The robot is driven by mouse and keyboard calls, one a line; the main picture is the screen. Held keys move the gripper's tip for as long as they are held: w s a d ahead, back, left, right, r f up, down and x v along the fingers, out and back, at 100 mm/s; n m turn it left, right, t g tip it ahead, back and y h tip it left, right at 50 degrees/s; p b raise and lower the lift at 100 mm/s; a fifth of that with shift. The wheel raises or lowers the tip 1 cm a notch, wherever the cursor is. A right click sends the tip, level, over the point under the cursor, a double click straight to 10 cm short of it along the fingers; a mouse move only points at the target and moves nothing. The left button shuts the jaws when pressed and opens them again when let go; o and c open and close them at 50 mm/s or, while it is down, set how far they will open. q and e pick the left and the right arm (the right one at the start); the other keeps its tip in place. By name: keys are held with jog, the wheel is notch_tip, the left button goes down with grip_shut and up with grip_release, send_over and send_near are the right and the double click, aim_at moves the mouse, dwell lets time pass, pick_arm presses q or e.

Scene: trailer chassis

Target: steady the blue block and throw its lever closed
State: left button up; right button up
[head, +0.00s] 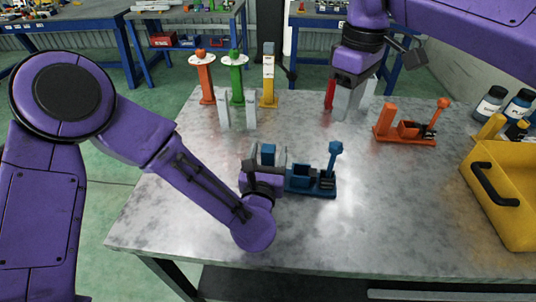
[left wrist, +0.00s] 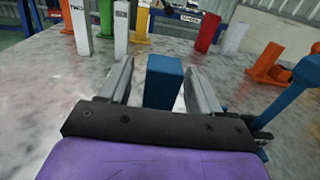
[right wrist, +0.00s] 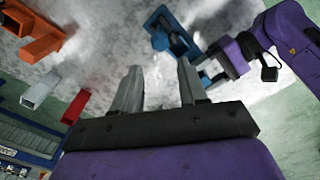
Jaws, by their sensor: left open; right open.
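The blue block (head: 300,180) lies on the metal table near its front middle. Its lever (head: 335,160), with a blue knob, stands up at the block's right end; it also shows at the right in the left wrist view (left wrist: 292,92). My left gripper (head: 266,156) is open, with its fingers either side of the block's upright blue post (left wrist: 163,80) and visible gaps beside it. My right gripper (head: 350,102) is open and empty, behind and to the right of the block. The right wrist view shows the block (right wrist: 178,38) beyond its fingers.
An orange block with a lever (head: 405,132) lies at right. Orange (head: 205,82), green (head: 237,82) and yellow (head: 269,84) upright pieces stand at the back left, with white posts (head: 224,110) before them. A red piece (head: 330,94) is beside my right gripper. A yellow bin (head: 510,200) stands far right.

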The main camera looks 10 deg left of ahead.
pick_arm(q)
grip_shut()
pick_arm(e)
jog(key=shift+c, duration=1.2)
pick_arm(q)
jog(key=shift+d, duration=0.1)
pick_arm(e)
jog(key=a, duration=0.1)
jog(key=s+a, duration=0.1)
jog(key=a, duration=0.1)
jog(key=shift+s+r+n+h, duration=0.15)
jog(key=shift+n+h, duration=0.15)
jog(key=shift+n, duration=0.1)
grip_shut()
pick_arm(q)
jog(key=shift+a, duration=0.2)
jog(key=shift+d, duration=0.1)
pick_arm(e)
jog(key=s+a+n+t+h, duration=0.1)
jog(key=s+a+n, duration=0.1)
jog(key=n, duration=1.2)
jog(key=s+a+n+t+h, duration=0.1)
jog(key=a+n, duration=0.4)
jog(key=n, duration=0.9)
jog(key=shift+s+n+h, duration=0.3)
jog(key=shift+s+h, duration=0.1)
jog(key=shift+s, duration=0.1)
